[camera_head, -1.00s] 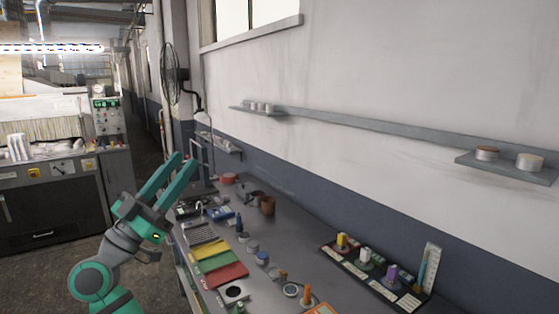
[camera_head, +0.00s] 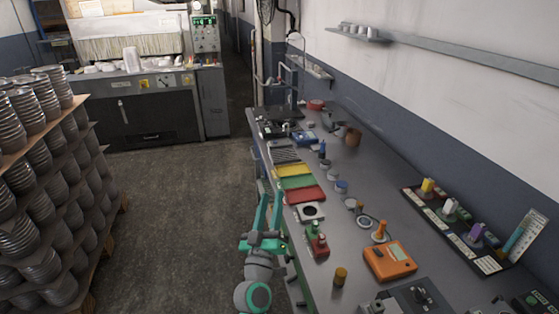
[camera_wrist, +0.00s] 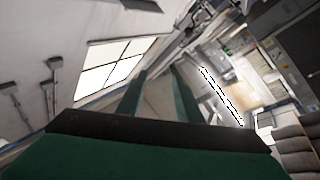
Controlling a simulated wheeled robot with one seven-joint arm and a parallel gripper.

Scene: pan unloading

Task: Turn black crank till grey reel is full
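My gripper (camera_head: 271,197) is raised beside the near left edge of the workbench (camera_head: 350,215), fingers pointing up and away. Its two green fingers stand apart with nothing between them; the wrist view shows the same empty gap (camera_wrist: 159,75). I cannot clearly make out a black crank or a grey reel. A dark device (camera_head: 418,296) sits at the bench's near end, cut by the lower picture edge; whether it carries the crank is too unclear to tell.
An orange meter (camera_head: 389,261), small red bottle (camera_head: 318,243), brass cylinder (camera_head: 340,277) and coloured trays (camera_head: 296,182) crowd the bench. A rack of coloured spools (camera_head: 455,225) lies by the wall. Stacked pans (camera_head: 30,175) stand at left. The floor (camera_head: 190,200) between is clear.

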